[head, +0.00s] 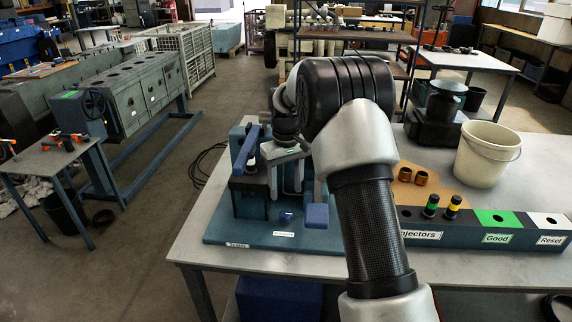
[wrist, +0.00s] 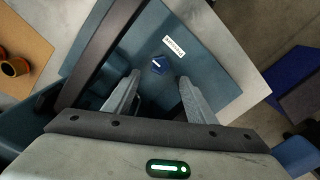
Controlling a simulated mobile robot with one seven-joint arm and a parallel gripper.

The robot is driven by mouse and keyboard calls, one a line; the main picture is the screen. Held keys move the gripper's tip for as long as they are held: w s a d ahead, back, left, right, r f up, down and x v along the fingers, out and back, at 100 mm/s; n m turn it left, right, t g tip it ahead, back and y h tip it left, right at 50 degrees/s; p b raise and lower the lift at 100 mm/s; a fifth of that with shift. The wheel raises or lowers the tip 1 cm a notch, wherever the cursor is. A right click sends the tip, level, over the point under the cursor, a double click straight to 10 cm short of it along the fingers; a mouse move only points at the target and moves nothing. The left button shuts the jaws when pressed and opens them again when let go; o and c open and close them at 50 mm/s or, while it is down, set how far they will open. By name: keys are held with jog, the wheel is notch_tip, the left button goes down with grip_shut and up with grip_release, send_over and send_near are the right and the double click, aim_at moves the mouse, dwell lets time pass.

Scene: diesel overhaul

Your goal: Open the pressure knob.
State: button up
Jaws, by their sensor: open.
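The pressure knob is a small blue knob (head: 286,217) on the blue base plate of the test stand (head: 225,228), just behind a white label. It also shows in the wrist view as a blue knob (wrist: 158,65) with a pale mark on top. My gripper (head: 285,188) points down above the stand, behind the knob in the head view. In the wrist view my gripper (wrist: 159,80) is open and empty, with the knob seen beyond and between its two grey fingertips. The fingers look apart from the knob.
A blue lever (head: 246,150) stands left of my gripper, and a blue block (head: 317,215) is right of the knob. An injector rack (head: 455,236), brass-coloured cups (head: 406,174) and a white bucket (head: 487,154) are to the right.

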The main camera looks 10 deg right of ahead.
notch_tip(320, 180, up, 8)
jog(key=shift+r, duration=0.2)
jog(key=s+r+m+t+p, duration=0.2)
jog(key=s+r+t, duration=0.1)
jog(key=s+r, duration=1.35)
jog(key=s+f+m+t+p, duration=0.1)
jog(key=s+f, duration=0.3)
jog(key=s, duration=1.4)
jog(key=shift+a+t, duration=0.25)
jog(key=shift+t, duration=0.55)
